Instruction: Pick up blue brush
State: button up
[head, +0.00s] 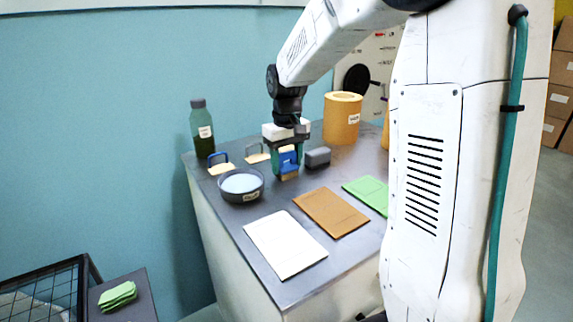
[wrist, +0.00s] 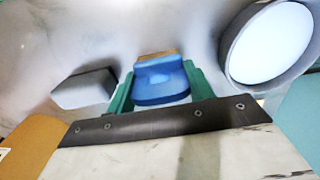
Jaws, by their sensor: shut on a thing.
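The blue brush (head: 289,160) has a blue upper part and a tan lower part. It is upright below my gripper (head: 287,158), near the table top. I cannot tell if it touches the table. In the wrist view the blue brush (wrist: 160,85) sits between the two green fingers of my gripper (wrist: 158,88), with a strip of tan showing beyond it. The gripper is shut on the brush. The fingers partly hide the brush's sides.
A grey block (head: 317,157) stands close right of the brush, and a bowl of pale liquid (head: 241,184) at left. Behind are a blue-handled tool (head: 219,163), a grey-handled tool (head: 257,152), a bottle (head: 202,130) and an orange roll (head: 342,118). Flat sheets (head: 285,245) lie in front.

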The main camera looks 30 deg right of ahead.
aim_at(289, 155)
jog(key=shift+r, duration=0.5)
jog(key=r, duration=0.1)
jog(key=s+r, duration=0.1)
jog(key=shift+r, duration=0.35)
jog(key=s, duration=1)
jog(key=s+r, duration=0.1)
jog(key=s, duration=0.3)
jog(key=shift+s+d+r, duration=0.1)
jog(key=shift+s+d, duration=0.05)
jog(key=shift+s, duration=0.4)
jog(key=shift+o, duration=1)
jog(key=shift+c, duration=0.5)
